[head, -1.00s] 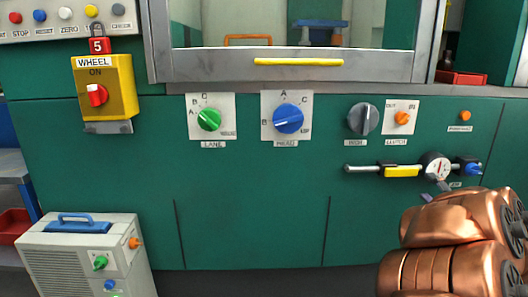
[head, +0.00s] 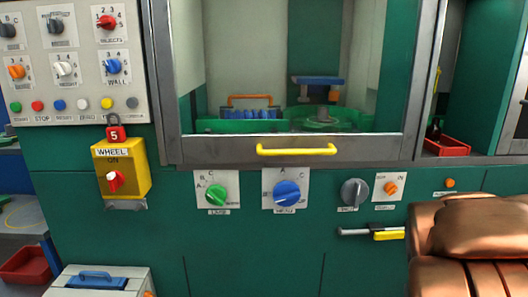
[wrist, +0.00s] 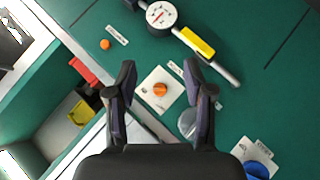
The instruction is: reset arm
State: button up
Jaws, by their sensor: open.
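My gripper (wrist: 160,90) shows in the wrist view with its two dark fingers apart and nothing between them. Beyond the fingers is the green machine front, with an orange knob (wrist: 160,89) on a white plate seen between the fingertips. My copper-coloured arm shows at the lower right of the head view, and my gripper is not visible there. The arm hides part of the panel, including the right end of the yellow-sleeved lever (head: 388,234).
A window with a yellow handle (head: 296,150) stands above the green knob (head: 216,195) and blue knob (head: 286,194). A yellow WHEEL switch box (head: 121,168) with a red padlock (head: 115,133) is at left. A grey case (head: 140,275) stands low left. A red tray (head: 446,146) sits right.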

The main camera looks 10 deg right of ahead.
jog(key=s+a+r+m+g+y+p, duration=0.1)
jog(key=s+a+r+g+y+p, duration=0.1)
jog(key=s+a+p, duration=0.4)
jog(key=s+a+r+g+y+p, duration=0.3)
jog(key=s+a+g+p, duration=0.1)
jog(key=s+a, duration=0.7)
jog(key=s+a+r+m+g+y+p, duration=0.1)
jog(key=s+a+r+g+y+p, duration=0.1)
jog(key=s+a+p, duration=0.5)
jog(key=s+a+r+g, duration=0.1)
jog(key=s+a+g, duration=0.1)
jog(key=a, duration=0.1)
jog(key=shift+s+a+r+m+y+p, duration=0.15)
jog(key=shift+a+r+m+y+p, duration=0.15)
jog(key=shift+a+y, duration=0.1)
